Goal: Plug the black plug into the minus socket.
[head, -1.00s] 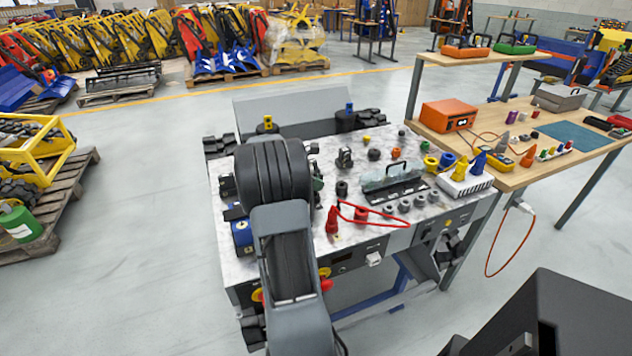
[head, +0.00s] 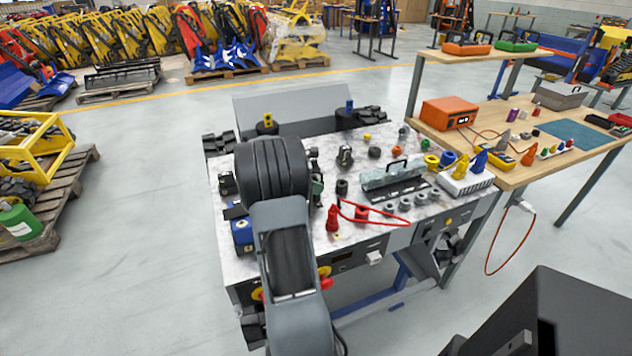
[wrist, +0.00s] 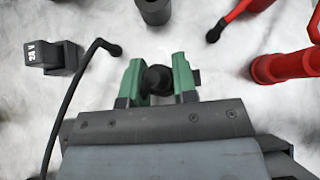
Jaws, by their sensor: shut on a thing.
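In the wrist view my gripper (wrist: 157,82) has green fingertips, shut on the black plug (wrist: 158,78) above the pale marbled top. A black cable (wrist: 70,90) lies to the left, its end apart from the fingers. A black cylinder (wrist: 153,10), apparently the minus socket, stands beyond the plug and apart from it; no minus mark is readable. It also seems to show in the head view (head: 342,188). There my arm hides the plug and most of my gripper; a green finger (head: 317,188) shows at its right edge.
A red plug (head: 333,219) and red socket (head: 361,213) stand to the right, with a red cable (head: 390,219). A black block (wrist: 48,58) is left in the wrist view. Behind the red parts is a clear case (head: 392,175). Bare bench top lies around the fingers.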

